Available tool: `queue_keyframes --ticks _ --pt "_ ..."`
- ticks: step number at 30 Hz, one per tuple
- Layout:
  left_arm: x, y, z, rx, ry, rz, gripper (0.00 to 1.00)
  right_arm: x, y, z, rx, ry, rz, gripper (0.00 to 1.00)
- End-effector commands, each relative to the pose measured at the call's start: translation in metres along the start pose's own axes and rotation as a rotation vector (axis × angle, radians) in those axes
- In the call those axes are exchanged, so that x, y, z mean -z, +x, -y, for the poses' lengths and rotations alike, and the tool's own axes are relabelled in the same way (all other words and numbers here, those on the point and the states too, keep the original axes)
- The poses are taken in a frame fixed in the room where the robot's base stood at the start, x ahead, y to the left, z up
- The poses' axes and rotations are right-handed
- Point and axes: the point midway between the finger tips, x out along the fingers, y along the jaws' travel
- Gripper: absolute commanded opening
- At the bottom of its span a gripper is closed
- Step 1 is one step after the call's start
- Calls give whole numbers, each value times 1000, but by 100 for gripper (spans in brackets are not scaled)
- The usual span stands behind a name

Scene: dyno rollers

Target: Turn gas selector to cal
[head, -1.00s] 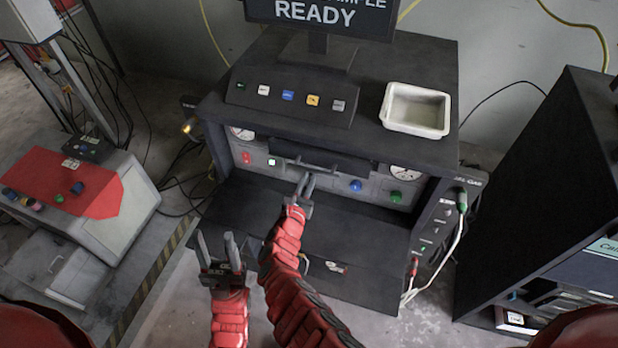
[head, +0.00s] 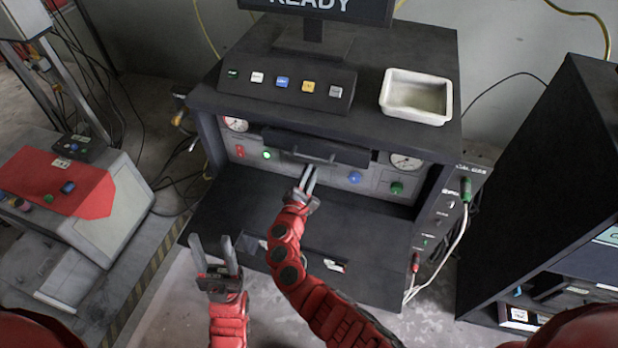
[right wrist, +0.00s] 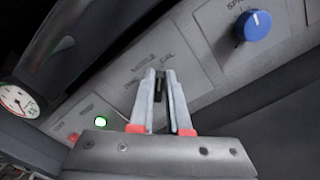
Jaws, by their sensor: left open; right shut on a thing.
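The gas selector (right wrist: 159,84) is a small dark knob on the grey panel, under printed labels that include "CAL" in the right wrist view. My right gripper (right wrist: 163,82) has its two fingers around it and is shut on it. In the head view my right gripper (head: 309,180) reaches the panel below the dark handle bar and hides the knob. My left gripper (head: 214,243) is open and empty, in front of the bench's lower shelf at the left. The fingers hide part of the label on the panel.
A blue knob (right wrist: 253,25) is to the right of the selector, and a lit green button (right wrist: 101,121) is to the left. The dark handle bar (head: 316,147) overhangs the panel. A white tray (head: 386,107) stands on the bench top. Cables hang at the right side.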

Motion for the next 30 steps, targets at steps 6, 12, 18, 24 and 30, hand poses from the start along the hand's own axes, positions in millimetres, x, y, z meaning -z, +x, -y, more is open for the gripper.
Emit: queue_keyframes --ticks 6,12,18,24,30 --pt "-3 -20 -1 0 0 0 50 3 0 6 2 99 -1 0" --pt "-4 -25 -1 0 0 0 50 2 0 5 2 143 -3 0" --pt "-4 -26 -1 0 0 0 50 1 0 4 3 154 -2 0" --pt "-4 -26 -1 0 0 0 50 1 0 4 3 153 -2 0" --pt "-4 -26 -1 0 0 0 50 1 0 4 2 153 -2 38"
